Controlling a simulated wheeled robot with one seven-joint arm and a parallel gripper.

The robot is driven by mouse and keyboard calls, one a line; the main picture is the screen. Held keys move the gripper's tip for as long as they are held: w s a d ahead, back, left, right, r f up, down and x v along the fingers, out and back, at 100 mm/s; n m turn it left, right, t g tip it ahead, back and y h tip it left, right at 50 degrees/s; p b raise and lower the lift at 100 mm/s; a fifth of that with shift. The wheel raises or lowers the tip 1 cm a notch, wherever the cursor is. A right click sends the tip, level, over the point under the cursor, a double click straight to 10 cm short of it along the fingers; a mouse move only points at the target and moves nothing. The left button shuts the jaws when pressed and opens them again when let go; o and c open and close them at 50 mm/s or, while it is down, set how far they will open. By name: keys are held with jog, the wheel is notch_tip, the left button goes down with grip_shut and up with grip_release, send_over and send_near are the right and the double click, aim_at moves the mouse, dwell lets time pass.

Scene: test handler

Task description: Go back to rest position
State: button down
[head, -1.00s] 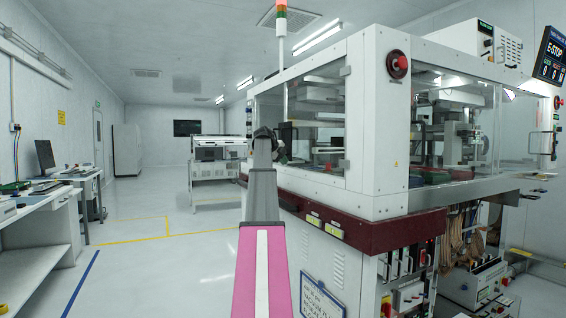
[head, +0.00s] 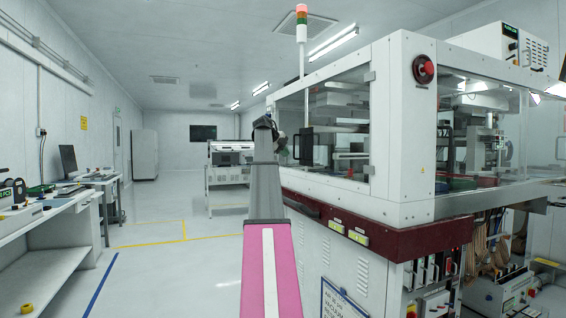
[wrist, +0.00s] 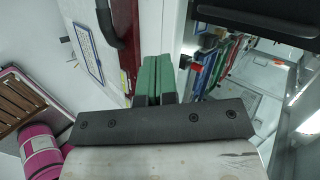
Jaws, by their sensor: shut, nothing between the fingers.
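My gripper shows in the wrist view (wrist: 153,80), with its two green fingers side by side, touching and empty. In the head view my grey and pink arm reaches forward and up along the left side of the test handler (head: 405,150); the fingers cannot be made out there. The test handler is a large white cabinet with clear windows and a dark red ledge. In the wrist view the red ledge (wrist: 128,50) is left of the fingers, and cables and lit inner parts are to the right.
A white cart (head: 228,175) stands farther back. The floor (head: 165,270) between bench and handler is clear, with yellow and blue lines. A red stop button (head: 424,68) is on the handler's corner post.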

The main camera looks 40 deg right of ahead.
jog(key=shift+a+r, duration=0.1)
jog(key=shift+w, duration=0.1)
jog(key=a+f+n+y, duration=0.2)
jog(key=a+f+n, duration=0.55)
jog(key=f, duration=0.65)
jog(key=w+a+f+n+t+y, duration=0.1)
jog(key=a+f+n, duration=0.3)
jog(key=a+f, duration=0.9)
jog(key=a+f+n+y, duration=0.2)
jog(key=a+f+n, duration=0.5)
jog(key=f, duration=0.9)
jog(key=s+a+f+n+y, duration=0.1)
jog(key=s+a+f+n, duration=0.35)
jog(key=a+f, duration=0.35)
jog(key=s+a+f+n+y, duration=0.1)
jog(key=s+a+f+n, duration=0.3)
jog(key=a+f, duration=0.45)
jog(key=s+a+f+n+g+y, duration=0.1)
jog(key=s+a+f+n, duration=0.3)
jog(key=s+a+f, duration=0.2)
jog(key=s+a+f+n+g+y, duration=0.1)
jog(key=s+a+f+n, duration=0.2)
jog(key=s+a+f, duration=0.3)
jog(key=s+a, duration=0.1)
jog(key=s, duration=0.3)
jog(key=shift+n, duration=0.4)
